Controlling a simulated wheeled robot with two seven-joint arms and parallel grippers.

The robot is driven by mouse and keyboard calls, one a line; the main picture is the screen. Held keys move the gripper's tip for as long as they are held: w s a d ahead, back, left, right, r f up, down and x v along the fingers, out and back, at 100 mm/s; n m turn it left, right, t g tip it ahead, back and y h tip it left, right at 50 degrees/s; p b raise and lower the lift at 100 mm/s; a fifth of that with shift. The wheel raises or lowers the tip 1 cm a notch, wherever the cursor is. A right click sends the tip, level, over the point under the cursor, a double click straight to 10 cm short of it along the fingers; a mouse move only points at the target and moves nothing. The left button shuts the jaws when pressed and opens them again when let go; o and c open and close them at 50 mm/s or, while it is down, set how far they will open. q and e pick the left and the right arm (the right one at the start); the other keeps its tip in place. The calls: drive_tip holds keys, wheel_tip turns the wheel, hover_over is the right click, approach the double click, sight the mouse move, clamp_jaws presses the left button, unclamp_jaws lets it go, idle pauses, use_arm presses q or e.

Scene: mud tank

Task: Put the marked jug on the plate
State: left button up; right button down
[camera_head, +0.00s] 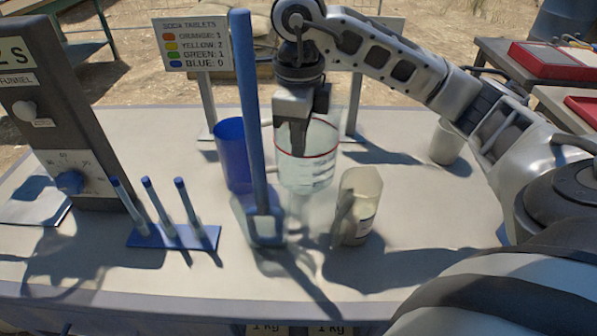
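The marked jug (318,172) is a clear vessel with a red line around it and scale marks. It stands upright near the middle of the table, partly behind a blue-handled tool. My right gripper (299,150) points down at the jug, its dark fingers overlapping the upper part. I cannot tell whether they are inside, in front of or gripping it. A flat pale plate (40,212) lies at the far left beside the grey dial post, partly in shadow; I cannot be sure it is the task's plate. My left gripper is not in view.
The long blue-handled tool (257,130) stands in front of the jug. Several blue-capped sticks stand in a blue rack (150,238). A sign (208,43) rises behind.

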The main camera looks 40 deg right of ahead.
hover_over(299, 192)
drive_tip(key=shift+w+f, duration=0.1)
drive_tip(key=shift+f, duration=3.1)
drive_tip(key=c, duration=2)
unclamp_jaws()
drive_tip(key=shift+f, duration=0.1)
drive_tip(key=shift+c, duration=0.2)
drive_tip(key=o, duration=0.4)
